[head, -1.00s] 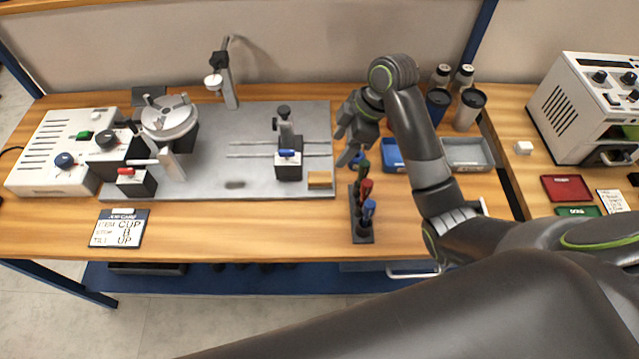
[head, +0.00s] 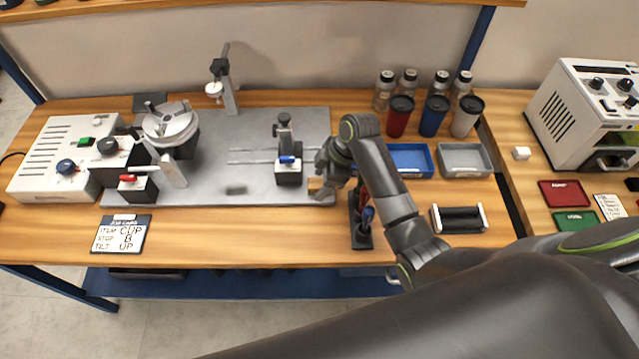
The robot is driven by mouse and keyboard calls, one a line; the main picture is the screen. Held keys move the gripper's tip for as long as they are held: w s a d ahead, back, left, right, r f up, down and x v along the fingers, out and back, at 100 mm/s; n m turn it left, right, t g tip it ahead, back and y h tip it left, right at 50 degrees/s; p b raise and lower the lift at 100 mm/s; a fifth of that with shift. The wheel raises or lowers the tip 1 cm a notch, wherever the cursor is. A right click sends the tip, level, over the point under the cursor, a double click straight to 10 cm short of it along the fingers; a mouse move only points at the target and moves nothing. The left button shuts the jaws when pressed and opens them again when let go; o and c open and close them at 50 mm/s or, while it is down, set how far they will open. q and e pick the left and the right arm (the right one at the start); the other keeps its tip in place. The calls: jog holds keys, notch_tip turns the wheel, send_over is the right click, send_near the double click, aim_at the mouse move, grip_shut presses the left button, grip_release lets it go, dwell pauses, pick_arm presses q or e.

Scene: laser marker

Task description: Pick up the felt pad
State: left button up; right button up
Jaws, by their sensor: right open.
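A small tan block (head: 314,184), which looks like the felt pad, lies at the right front corner of the grey metal plate (head: 215,140). My right gripper (head: 322,186) is open, with its fingers pointing down at the block and partly covering it. I cannot tell whether the fingers touch it. My left gripper is not in view.
A rack with coloured-handled tools (head: 362,235) stands just right of my gripper, partly behind my arm. A black block stop with a blue lever (head: 288,172) stands left of the gripper. Cups (head: 400,115) and blue (head: 410,160) and grey trays (head: 465,160) are to the right.

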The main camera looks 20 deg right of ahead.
jog(key=c, duration=1)
jog(key=shift+c, duration=0.2)
notch_tip(320, 180, up, 10)
jog(key=b, duration=0.1)
